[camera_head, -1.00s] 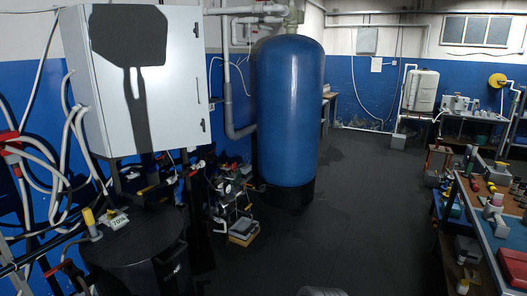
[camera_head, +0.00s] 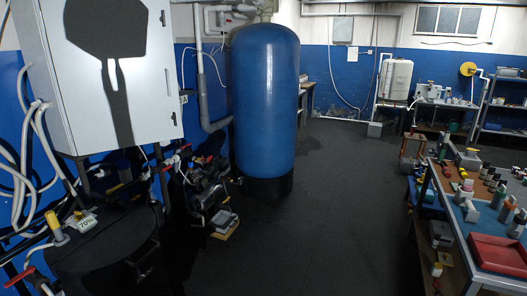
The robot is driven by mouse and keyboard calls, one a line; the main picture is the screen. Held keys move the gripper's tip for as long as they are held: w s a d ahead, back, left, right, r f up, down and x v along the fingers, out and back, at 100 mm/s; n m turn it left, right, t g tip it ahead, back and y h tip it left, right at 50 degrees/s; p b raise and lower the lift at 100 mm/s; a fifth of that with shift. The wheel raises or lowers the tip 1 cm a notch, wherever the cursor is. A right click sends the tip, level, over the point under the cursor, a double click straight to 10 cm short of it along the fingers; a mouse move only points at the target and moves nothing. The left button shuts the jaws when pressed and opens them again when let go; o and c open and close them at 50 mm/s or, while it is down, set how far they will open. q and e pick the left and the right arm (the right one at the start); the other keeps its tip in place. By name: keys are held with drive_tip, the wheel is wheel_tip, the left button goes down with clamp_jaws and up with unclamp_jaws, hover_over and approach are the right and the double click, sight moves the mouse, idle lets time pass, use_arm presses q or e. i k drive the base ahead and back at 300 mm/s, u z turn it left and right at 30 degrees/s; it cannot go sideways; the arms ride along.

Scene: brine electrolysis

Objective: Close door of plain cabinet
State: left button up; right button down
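A plain light-grey cabinet (camera_head: 74,88) hangs on the wall at the upper left, with its top cut off by the picture edge. Its broad front face (camera_head: 153,88) looks flat, with small dark fittings along the right edge. I see no gap around the front and no view inside, so the door looks shut. A dark shadow falls on the front. Neither of my grippers is in view.
A tall blue tank (camera_head: 265,105) stands right of the cabinet. A black barrel (camera_head: 110,255), pipes and valves sit below the cabinet. A workbench with a red tray (camera_head: 498,255) is on the right. The dark floor (camera_head: 330,220) between is clear.

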sight(112, 64)
drive_tip(key=z, duration=0.25)
drive_tip(key=i, duration=2)
drive_tip(key=u, duration=0.9)
drive_tip(key=i, duration=1.2)
drive_tip(key=u, duration=1.2)
